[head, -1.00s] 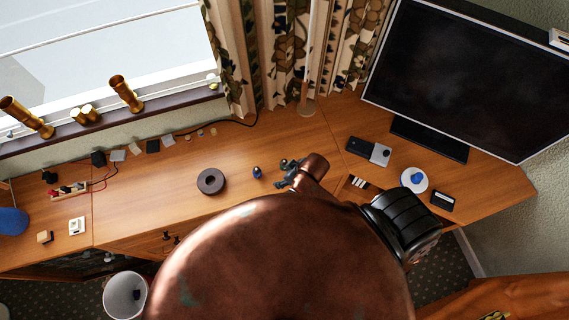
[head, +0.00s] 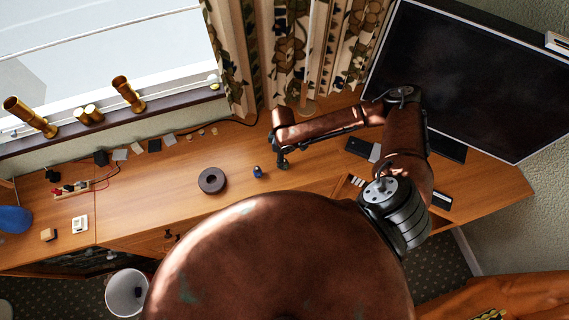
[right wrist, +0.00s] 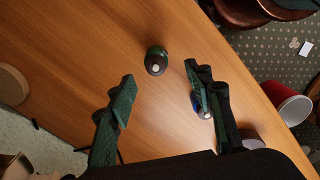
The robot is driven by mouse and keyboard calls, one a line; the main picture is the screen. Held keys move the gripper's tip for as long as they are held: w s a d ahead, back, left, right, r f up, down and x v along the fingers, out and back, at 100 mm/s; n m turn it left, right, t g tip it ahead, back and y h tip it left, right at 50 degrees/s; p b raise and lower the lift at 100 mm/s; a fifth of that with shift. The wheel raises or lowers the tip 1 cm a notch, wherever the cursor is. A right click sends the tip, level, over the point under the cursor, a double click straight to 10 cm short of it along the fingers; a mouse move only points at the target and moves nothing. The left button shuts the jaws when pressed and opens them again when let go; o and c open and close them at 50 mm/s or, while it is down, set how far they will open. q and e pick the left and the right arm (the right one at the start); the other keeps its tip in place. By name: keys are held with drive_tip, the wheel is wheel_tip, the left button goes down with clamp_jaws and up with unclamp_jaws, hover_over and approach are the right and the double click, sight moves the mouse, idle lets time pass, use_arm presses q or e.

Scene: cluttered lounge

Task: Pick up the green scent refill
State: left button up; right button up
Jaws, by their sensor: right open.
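The green scent refill (right wrist: 156,60), a small dark green bottle with a pale top, stands on the wooden desk in the right wrist view. It is beyond the fingertips, roughly in line with the gap between them and apart from both. In the head view it is hidden by my right gripper (head: 282,162), which points down over the desk. The right gripper also shows in the right wrist view (right wrist: 159,88), with its fingers spread and nothing between them. My left gripper is not in view.
A blue bottle (head: 257,171) stands close left of the gripper; in the wrist view the right finger partly covers it (right wrist: 196,104). A monitor (head: 480,75) stands at right.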

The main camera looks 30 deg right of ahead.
drive_tip(key=f, duration=0.7)
drive_tip(key=shift+d+f, duration=0.25)
drive_tip(key=shift+c, duration=0.3)
drive_tip(key=shift+w, duration=0.1)
drive_tip(key=c, duration=1.2)
drive_tip(key=shift+r, duration=0.1)
